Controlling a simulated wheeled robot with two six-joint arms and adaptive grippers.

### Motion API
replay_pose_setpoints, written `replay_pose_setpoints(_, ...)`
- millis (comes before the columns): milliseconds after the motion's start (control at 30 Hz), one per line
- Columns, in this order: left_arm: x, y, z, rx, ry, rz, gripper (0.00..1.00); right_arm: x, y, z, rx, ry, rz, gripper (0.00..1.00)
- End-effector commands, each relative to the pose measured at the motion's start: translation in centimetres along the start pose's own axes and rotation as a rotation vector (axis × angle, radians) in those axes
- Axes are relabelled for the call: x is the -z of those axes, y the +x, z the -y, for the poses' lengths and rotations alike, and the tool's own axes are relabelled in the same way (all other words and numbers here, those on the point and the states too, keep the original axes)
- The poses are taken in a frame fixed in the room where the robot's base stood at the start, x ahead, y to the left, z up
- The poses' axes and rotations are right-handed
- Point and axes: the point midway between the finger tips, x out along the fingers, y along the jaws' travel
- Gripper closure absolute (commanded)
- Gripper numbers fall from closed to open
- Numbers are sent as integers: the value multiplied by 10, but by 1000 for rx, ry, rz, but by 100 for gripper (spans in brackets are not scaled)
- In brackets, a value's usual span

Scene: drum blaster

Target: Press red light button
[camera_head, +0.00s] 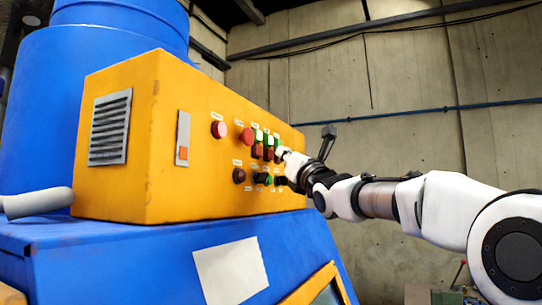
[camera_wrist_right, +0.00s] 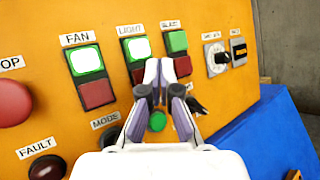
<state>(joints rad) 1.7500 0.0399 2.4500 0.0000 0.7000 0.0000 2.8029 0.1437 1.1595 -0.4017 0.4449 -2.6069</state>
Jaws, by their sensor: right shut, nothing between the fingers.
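The orange control panel (camera_head: 215,185) carries the buttons. In the right wrist view, the LIGHT label (camera_wrist_right: 131,29) sits above a lit, pale green-white button (camera_wrist_right: 136,48). The red light button (camera_wrist_right: 139,75) is just below it, largely hidden behind my fingers. My right gripper (camera_wrist_right: 158,66) is shut and empty, its tips in front of the red light button's right side and the gap towards the BLAST column. I cannot tell whether the tips touch the panel. In the head view my right gripper (camera_head: 284,154) is at the panel's button group. My left gripper is not in view.
Left of it are the lit FAN button (camera_wrist_right: 85,60) and red fan button (camera_wrist_right: 97,94). Right are the green (camera_wrist_right: 176,42) and red (camera_wrist_right: 183,66) BLAST buttons. A black knob (camera_wrist_right: 195,106) and a green lamp (camera_wrist_right: 157,121) are below. The blue machine body (camera_head: 120,255) is under the panel.

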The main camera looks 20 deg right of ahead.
Motion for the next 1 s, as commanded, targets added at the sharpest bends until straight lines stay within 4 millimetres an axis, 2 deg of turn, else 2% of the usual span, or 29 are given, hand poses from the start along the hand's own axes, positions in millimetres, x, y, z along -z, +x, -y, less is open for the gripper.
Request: replay_pose_setpoints(1000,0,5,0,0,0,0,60,6,8,-7,0,0,1,100)
